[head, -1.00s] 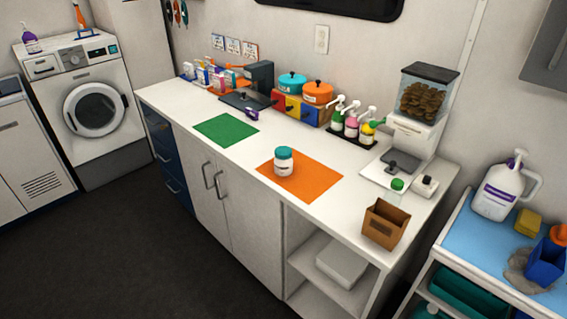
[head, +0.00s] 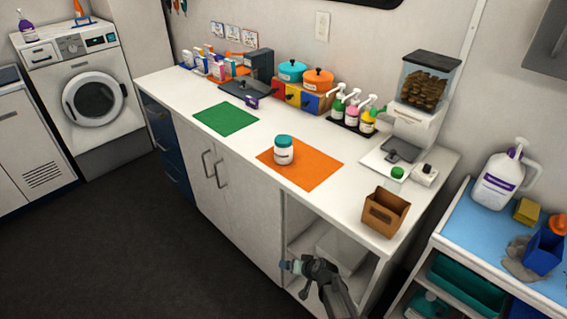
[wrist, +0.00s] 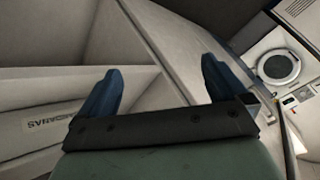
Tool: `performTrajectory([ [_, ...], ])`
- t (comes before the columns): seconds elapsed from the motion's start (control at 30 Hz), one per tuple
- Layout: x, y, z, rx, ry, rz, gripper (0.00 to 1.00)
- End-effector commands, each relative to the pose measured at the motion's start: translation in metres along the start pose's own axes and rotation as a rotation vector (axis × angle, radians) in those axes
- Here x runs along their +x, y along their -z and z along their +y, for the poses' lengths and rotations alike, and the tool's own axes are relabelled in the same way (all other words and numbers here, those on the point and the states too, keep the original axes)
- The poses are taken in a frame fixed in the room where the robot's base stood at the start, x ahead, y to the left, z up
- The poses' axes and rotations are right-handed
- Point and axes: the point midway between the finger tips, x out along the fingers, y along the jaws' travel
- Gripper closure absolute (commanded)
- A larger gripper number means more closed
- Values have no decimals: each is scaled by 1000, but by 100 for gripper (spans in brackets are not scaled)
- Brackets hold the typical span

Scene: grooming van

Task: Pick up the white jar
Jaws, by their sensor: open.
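The white jar (head: 284,155) has a teal lid and a label band. It stands upright on the orange mat (head: 318,172) on the white counter in the head view. My gripper (head: 286,266) is low in front of the counter's open shelf, below the counter top and well apart from the jar. In the wrist view its two blue fingers (wrist: 158,92) are spread with nothing between them. The jar is not in the wrist view.
A green mat (head: 226,119) lies left of the orange one. A brown box (head: 385,212) stands at the counter's right front. Pump bottles (head: 352,113) and a kibble dispenser (head: 427,95) stand behind. The counter between the mats is clear.

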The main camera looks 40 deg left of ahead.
Motion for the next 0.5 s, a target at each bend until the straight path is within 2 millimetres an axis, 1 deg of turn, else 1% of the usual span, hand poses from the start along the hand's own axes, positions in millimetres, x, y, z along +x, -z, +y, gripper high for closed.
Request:
performTrajectory([
  [0.03,9,23,-27,-47,24,26,1],
  [0.1,13,47,-58,-109,49,50,1],
  [0.2,15,77,-98,-200,79,73,1],
  [0.37,13,116,-154,-350,116,85,1],
  [0.5,6,147,-201,-490,142,83,1],
])
